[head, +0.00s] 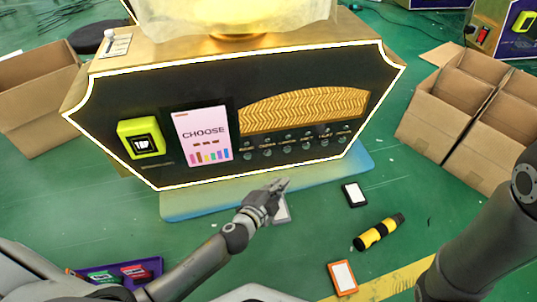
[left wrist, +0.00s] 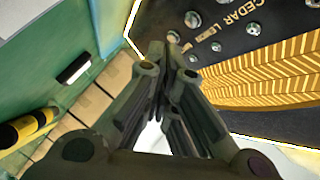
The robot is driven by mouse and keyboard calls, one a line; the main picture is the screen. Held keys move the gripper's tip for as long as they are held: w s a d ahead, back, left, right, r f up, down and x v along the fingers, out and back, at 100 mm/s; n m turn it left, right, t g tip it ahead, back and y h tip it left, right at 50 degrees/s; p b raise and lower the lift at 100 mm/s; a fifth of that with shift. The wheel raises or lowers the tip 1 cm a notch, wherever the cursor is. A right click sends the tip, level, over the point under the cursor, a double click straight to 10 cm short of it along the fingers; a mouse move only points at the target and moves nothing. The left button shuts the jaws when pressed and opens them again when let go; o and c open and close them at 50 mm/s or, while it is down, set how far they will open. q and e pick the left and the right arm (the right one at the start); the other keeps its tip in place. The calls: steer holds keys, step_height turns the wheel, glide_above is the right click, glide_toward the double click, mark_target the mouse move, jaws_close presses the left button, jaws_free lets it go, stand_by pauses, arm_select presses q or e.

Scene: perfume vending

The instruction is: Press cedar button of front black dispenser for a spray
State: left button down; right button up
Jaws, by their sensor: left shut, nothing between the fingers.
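The front black dispenser (head: 140,85), with a glowing white outline and gold top, stands in the middle of the head view. A row of small round buttons (head: 285,143) runs below its gold patterned panel. The labels are too small to read there. In the left wrist view the word CEDAR shows on the black panel beside several metal buttons (left wrist: 253,28); which button it marks is unclear. My left gripper (head: 282,184) is shut and empty, in front of and below the button row. In the left wrist view its fingertips (left wrist: 165,52) appear near the panel's button end. My right gripper is out of view.
A yellow-black cylinder (head: 379,232), a black-framed card (head: 354,194) and an orange-framed card (head: 342,277) lie on the green floor. Open cardboard boxes stand left (head: 40,110) and right (head: 450,120). A blue mat (head: 190,207) lies under the dispenser.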

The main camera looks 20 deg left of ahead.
mark_target(268, 153)
arm_select(q)
steer(key=shift+s+d+f, duration=0.15)
steer(key=shift+d, duration=0.1)
steer(key=w+a, duration=0.5)
steer(key=w, duration=0.2)
steer(key=shift+w, duration=0.3)
stand_by(1.2)
steer(key=shift+w+a, duration=0.15)
steer(key=shift+w, duration=0.2)
steer(key=shift+w+a, duration=0.25)
steer(key=shift+w, duration=0.15)
stand_by(0.5)
steer(key=shift+s, duration=0.15)
stand_by(0.3)
steer(key=shift+s+d, duration=0.45)
steer(key=shift+s, duration=0.15)
